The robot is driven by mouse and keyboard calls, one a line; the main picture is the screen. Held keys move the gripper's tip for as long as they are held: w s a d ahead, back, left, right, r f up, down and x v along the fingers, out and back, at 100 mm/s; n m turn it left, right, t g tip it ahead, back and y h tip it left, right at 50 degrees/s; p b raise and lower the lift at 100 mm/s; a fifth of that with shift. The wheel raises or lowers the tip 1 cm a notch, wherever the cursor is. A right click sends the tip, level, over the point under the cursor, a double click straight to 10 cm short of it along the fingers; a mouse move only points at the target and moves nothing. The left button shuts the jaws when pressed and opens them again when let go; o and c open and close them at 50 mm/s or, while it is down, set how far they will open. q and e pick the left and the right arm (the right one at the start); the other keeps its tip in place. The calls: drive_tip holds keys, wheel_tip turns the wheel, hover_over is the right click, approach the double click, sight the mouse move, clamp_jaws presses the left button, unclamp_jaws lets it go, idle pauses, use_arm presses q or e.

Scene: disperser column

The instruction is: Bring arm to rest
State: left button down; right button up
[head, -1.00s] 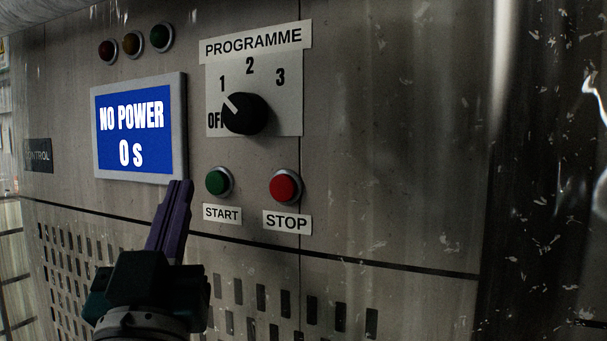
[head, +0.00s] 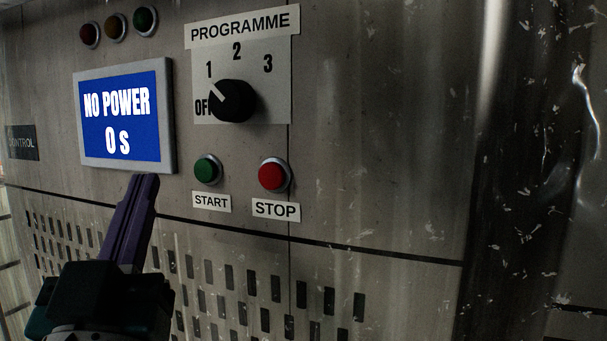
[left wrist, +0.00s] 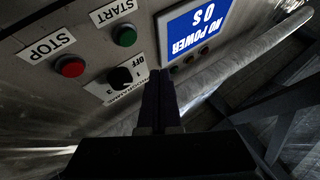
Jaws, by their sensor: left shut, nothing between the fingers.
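My left gripper (head: 145,182) has purple fingers. It is shut and empty, in front of the panel just below the screen and left of the START button. In the left wrist view its dark fingers (left wrist: 160,75) lie together, with the panel upside down beyond them. The screen (head: 122,120) reads NO POWER and 0 s. The black programme knob (head: 236,101) has its white pointer between OFF and 1. The green START button (head: 207,169) and red STOP button (head: 273,174) stand below it, apart from the gripper. My right gripper is not in view.
Three unlit-looking lamps (head: 116,27) sit above the screen. A slotted vent grille (head: 230,285) covers the lower panel. The scuffed, dark metal surface at the right (head: 530,200) carries no controls. A pale pipe (left wrist: 255,50) shows in the left wrist view.

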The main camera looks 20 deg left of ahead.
use_arm(q)
drive_tip(key=s+d+f+m+g+h+p, duration=0.1)
drive_tip(key=d+f+m+g+h+p, duration=0.4)
drive_tip(key=d+f+m+g+h, duration=0.65)
drive_tip(key=s+a+f+n+g+p, duration=0.1)
drive_tip(key=s+a+n+g, duration=0.1)
drive_tip(key=s, duration=0.6)
drive_tip(key=s+a+f+n+g+p, duration=0.1)
drive_tip(key=s+a+n+g+p, duration=0.1)
drive_tip(key=s+g, duration=0.3)
drive_tip(key=s+a, duration=0.1)
drive_tip(key=s, duration=0.3)
drive_tip(key=shift+s+a+f, duration=0.3)
